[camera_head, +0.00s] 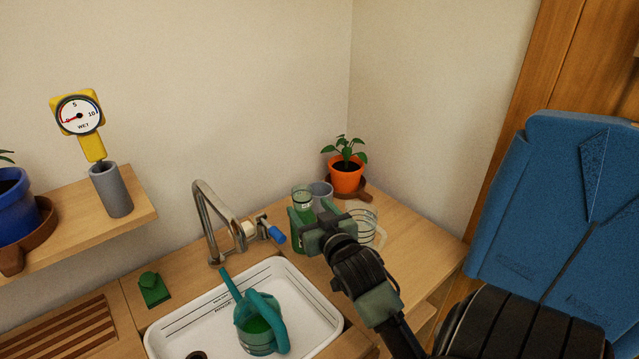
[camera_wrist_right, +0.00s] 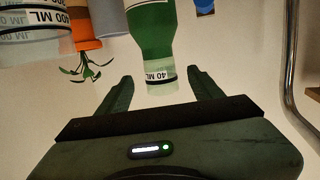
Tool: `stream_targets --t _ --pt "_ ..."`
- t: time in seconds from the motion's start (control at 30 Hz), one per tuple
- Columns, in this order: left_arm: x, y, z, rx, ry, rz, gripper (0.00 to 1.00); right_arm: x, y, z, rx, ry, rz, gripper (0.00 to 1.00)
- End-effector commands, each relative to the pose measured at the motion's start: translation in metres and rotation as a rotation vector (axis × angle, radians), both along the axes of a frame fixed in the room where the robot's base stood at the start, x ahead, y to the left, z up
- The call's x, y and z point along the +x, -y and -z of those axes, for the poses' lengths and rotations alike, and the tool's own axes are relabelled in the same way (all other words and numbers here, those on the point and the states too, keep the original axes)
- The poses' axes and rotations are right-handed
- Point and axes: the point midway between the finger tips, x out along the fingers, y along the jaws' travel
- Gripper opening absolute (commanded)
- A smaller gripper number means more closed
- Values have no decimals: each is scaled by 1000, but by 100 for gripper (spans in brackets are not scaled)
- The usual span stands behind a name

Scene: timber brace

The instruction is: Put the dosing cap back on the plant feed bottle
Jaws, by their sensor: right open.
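The plant feed bottle (camera_head: 299,242) is green and stands upright on the counter right of the sink, partly hidden behind my right gripper. It also shows in the wrist view (camera_wrist_right: 150,30), where the scene appears upside down. The clear dosing cap (camera_head: 302,194), marked 40 ML, sits on the bottle's top end; it shows in the wrist view too (camera_wrist_right: 161,78). Whether it is fully seated I cannot tell. My right gripper (camera_head: 311,212) is open, its two fingers (camera_wrist_right: 160,85) on either side of the cap in the picture, without visible contact. My left gripper is out of view.
A grey cup (camera_head: 320,190), a clear measuring jug (camera_head: 372,232) and an orange plant pot (camera_head: 345,177) stand close to the bottle. The tap (camera_head: 212,222) and sink (camera_head: 185,318) with a green watering can (camera_head: 262,335) lie left. Counter at front right is clear.

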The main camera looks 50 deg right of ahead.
Motion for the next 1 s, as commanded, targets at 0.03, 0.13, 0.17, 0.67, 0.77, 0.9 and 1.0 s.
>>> stream_targets --t 0.03,0.13,0.17,0.67,0.77,0.9,1.0 --pt "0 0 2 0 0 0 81 -12 -5 -1 1 -2 0 66" --pt "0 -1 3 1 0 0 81 -30 -13 -3 0 -3 0 66" --pt "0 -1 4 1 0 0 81 -35 -15 -5 0 -2 0 66" --pt "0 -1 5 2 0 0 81 -62 -26 -11 -1 0 0 66" --pt "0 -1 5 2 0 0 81 -62 -26 -11 -1 0 0 66" --pt "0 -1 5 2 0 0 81 -62 -26 -11 -1 0 0 66" --pt "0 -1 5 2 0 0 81 -62 -26 -11 -1 0 0 66"
